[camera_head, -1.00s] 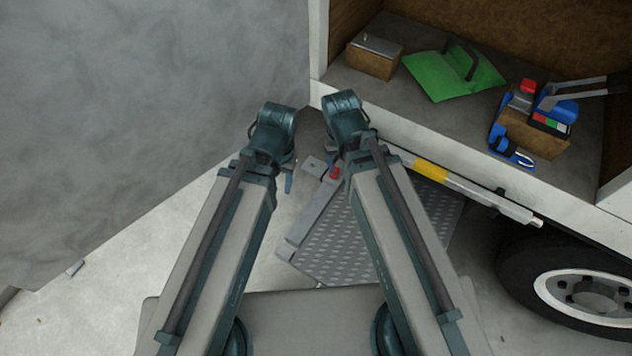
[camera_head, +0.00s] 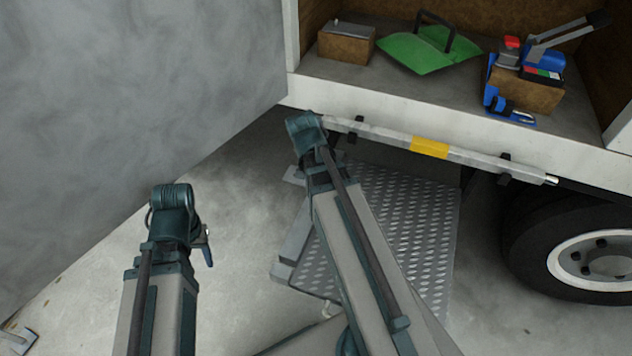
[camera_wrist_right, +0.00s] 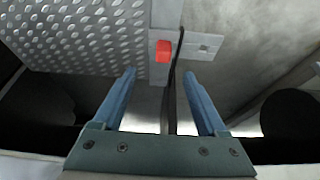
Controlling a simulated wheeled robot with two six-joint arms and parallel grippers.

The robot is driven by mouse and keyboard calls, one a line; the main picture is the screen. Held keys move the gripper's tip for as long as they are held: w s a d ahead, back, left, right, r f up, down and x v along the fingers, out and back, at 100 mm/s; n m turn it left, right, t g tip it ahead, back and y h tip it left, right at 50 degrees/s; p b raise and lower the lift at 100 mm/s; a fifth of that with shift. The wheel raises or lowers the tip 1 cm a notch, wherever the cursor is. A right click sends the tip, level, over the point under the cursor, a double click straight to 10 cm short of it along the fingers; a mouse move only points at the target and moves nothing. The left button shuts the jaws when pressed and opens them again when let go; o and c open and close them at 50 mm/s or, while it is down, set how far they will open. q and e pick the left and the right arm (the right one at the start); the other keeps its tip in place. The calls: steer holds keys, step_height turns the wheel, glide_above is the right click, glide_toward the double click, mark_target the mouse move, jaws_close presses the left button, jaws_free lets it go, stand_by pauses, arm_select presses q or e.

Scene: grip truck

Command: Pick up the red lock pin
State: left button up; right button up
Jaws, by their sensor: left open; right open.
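The red lock pin (camera_wrist_right: 163,50) shows in the right wrist view as a small red block by the edge of the grey studded plate. It lies just beyond my right gripper (camera_wrist_right: 159,76), whose two blue fingers are apart with a dark thin strip between them. The pin is not between the fingertips in depth as far as I can tell. In the head view the pin and the right gripper's fingers are hidden behind my right arm. My left gripper (camera_head: 207,250) is open at the lower left, mostly hidden by its own wrist, away from the pin.
The studded metal plate (camera_head: 400,215) hangs below the truck bed (camera_head: 430,150). A grey bar with a yellow band (camera_head: 430,148) runs along the bed's edge. A wheel (camera_head: 600,258) stands at right; a grey wall is at left.

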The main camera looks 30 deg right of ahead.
steer(key=b+x, duration=0.7)
steer(key=x, duration=0.1)
steer(key=shift+a+f, duration=0.1)
steer(key=shift+w+f, duration=0.1)
steer(key=shift+w+f+b, duration=0.1)
steer(key=shift+b, duration=0.25)
steer(key=f+b, duration=0.1)
steer(key=w+d+f+b, duration=0.1)
steer(key=w+f+b, duration=0.1)
steer(key=shift+d+f, duration=0.25)
steer(key=shift+d, duration=0.1)
steer(key=shift+w+d+f+b, duration=0.15)
steer(key=shift+f+b, duration=0.3)
steer(key=shift+b, duration=0.25)
steer(key=shift+r, duration=0.1)
jaws_close()
